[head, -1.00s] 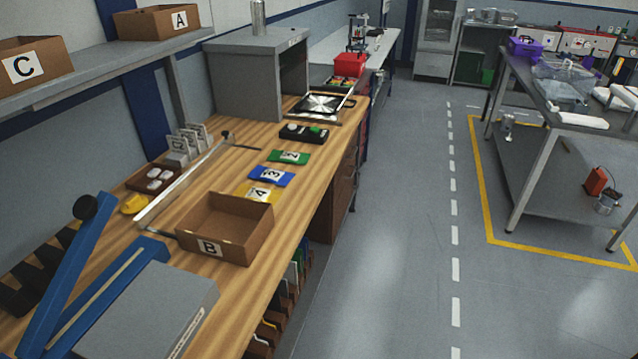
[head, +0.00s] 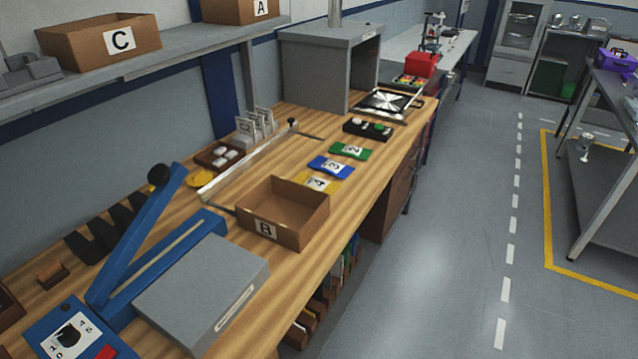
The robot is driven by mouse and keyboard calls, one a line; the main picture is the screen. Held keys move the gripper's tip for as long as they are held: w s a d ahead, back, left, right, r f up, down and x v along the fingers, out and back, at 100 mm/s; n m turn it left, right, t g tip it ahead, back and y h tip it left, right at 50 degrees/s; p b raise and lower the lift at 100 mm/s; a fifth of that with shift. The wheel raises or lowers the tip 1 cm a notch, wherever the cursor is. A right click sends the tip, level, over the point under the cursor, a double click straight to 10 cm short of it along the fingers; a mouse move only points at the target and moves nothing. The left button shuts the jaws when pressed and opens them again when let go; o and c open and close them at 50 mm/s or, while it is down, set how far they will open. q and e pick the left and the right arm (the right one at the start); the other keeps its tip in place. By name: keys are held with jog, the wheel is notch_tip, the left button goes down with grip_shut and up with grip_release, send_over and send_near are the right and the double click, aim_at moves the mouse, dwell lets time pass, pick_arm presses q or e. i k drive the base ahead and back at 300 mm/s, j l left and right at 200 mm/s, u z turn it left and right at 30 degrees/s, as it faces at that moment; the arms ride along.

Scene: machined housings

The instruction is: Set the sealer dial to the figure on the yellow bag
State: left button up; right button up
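The blue sealer (head: 165,262) with a raised blue arm and a grey box body stands at the near left of the wooden bench. Neither of my grippers is in view.
Cardboard box B (head: 284,212) stands on the bench (head: 330,235). A blue bag (head: 331,167) marked 3 and a green bag (head: 350,151) marked 2 lie beyond. Shelf boxes C (head: 100,42) and A (head: 240,10) are above.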

aim_at(68, 336)
jog(key=u, duration=1.2)
jog(key=k+l+z, duration=0.1)
jog(key=k+l, duration=0.3)
jog(key=l, duration=0.25)
jog(key=k+l+z, duration=0.15)
jog(key=l, duration=0.2)
